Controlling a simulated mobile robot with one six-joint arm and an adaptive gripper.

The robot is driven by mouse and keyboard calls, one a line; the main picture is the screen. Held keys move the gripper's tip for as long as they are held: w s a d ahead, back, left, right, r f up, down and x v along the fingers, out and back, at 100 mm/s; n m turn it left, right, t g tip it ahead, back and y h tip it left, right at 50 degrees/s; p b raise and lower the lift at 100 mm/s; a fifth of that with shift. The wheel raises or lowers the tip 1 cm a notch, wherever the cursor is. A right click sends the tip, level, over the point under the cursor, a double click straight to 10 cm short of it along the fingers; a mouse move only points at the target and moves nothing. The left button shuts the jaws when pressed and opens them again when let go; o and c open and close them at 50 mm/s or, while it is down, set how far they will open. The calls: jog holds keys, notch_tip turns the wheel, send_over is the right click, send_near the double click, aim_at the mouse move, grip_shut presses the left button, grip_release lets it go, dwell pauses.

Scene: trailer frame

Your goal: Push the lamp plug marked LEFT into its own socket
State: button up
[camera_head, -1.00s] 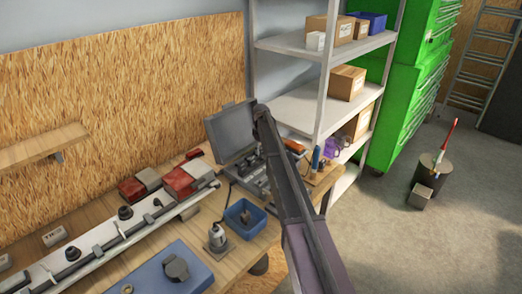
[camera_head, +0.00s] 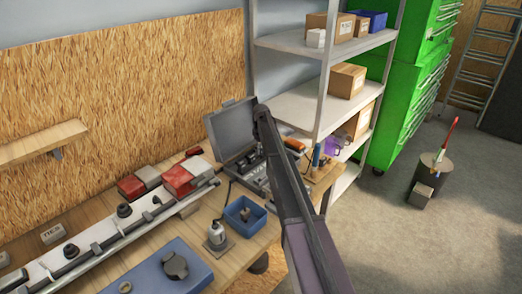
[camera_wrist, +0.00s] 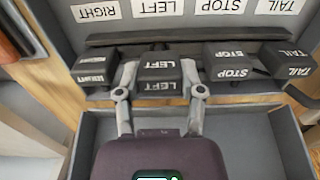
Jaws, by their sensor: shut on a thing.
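The plug marked LEFT (camera_wrist: 160,72) is a dark grey block with white lettering, in the middle of the wrist view. My gripper (camera_wrist: 160,84) is shut on it, one finger on each side. The blocks marked RIGHT (camera_wrist: 92,72), STOP (camera_wrist: 230,66) and TAIL (camera_wrist: 290,62) stand in the same row, apart from my fingers. Behind the row, a white LEFT label (camera_wrist: 158,7) sits on a grey panel, among labels for the others. In the head view my arm hides the gripper. I cannot make out which socket belongs to this plug.
In the head view, an open grey case (camera_head: 232,128) stands on the bench beside my arm. A long pale rail (camera_head: 100,238) with red lamps (camera_head: 178,180) lies to the left. A blue bin (camera_head: 245,214) and blue mat (camera_head: 165,258) are nearer. Shelves (camera_head: 310,105) stand behind.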

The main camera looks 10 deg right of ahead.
jog(key=shift+f+b, duration=0.5)
jog(key=shift+f, duration=0.05)
dwell(0.9)
jog(key=o, duration=0.8)
jog(key=shift+o, duration=0.8)
jog(key=shift+r, duration=0.15)
jog(key=shift+r+p, duration=3.4)
jog(key=shift+p, duration=0.15)
